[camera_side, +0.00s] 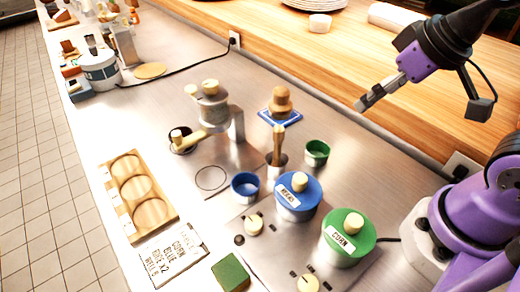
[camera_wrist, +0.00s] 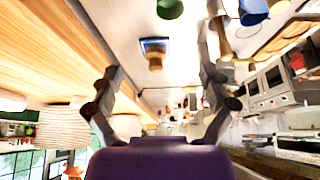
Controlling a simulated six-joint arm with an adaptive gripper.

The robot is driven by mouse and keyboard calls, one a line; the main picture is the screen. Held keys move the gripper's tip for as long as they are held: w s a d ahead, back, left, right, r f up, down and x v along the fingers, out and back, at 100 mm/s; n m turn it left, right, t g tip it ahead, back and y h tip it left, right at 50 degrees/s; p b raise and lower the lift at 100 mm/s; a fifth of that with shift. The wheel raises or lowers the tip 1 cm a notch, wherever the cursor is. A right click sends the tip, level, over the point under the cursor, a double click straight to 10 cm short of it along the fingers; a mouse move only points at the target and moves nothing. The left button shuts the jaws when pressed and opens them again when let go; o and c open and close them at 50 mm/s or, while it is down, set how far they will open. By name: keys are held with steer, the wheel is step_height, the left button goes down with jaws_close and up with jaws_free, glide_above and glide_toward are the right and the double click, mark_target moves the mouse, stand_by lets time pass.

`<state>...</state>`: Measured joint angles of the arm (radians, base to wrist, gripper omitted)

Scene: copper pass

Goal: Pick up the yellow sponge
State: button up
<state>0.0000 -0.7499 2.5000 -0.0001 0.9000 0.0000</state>
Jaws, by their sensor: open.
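I see no plainly yellow sponge in either view. A small green-topped block (camera_side: 230,272) lies at the front edge of the counter in the side view, left of the hob panel; it may be a sponge, but I cannot tell its side colour. My gripper (camera_side: 368,97) is high at the right in the side view, above the back of the counter and far from that block. In the wrist view my gripper (camera_wrist: 160,78) has its two fingers wide apart with nothing between them.
Blue-lidded (camera_side: 297,192) and green-lidded (camera_side: 349,234) pots stand on the hob panel. Nearby are a blue cup (camera_side: 245,186), green cup (camera_side: 317,152), grinder-like device (camera_side: 212,105) and a wooden knob on a blue pad (camera_side: 281,103). A wooden three-well board (camera_side: 165,228) lies left.

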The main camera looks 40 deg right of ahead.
mark_target(228, 273)
steer(key=w+a+f+n+g+y, duration=0.1)
steer(key=a+n, duration=0.2)
steer(key=a, duration=0.2)
steer(key=w+a+f+n+g+y, duration=0.1)
steer(key=a+n, duration=0.3)
steer(key=a, duration=0.1)
steer(key=a+f+n+y, duration=0.1)
steer(key=a+n, duration=0.3)
steer(key=a, duration=0.2)
steer(key=shift+w+a+g, duration=0.1)
steer(key=shift+w+g, duration=0.3)
steer(key=s+a+f+n+g, duration=0.1)
steer(key=a+f+n, duration=0.1)
steer(key=a, duration=0.2)
steer(key=s+a+f+n+g+y, duration=0.1)
steer(key=s+a+f+n, duration=0.1)
steer(key=a+f, duration=0.1)
steer(key=s+a+f+n, duration=0.1)
steer(key=a+f+n, duration=0.2)
steer(key=a, duration=0.2)
steer(key=shift+s+g, duration=0.2)
steer(key=shift+g, duration=0.2)
steer(key=shift+a+x, duration=0.2)
steer(key=shift+x, duration=2.85)
steer(key=shift+r, duration=0.1)
steer(key=c, duration=1)
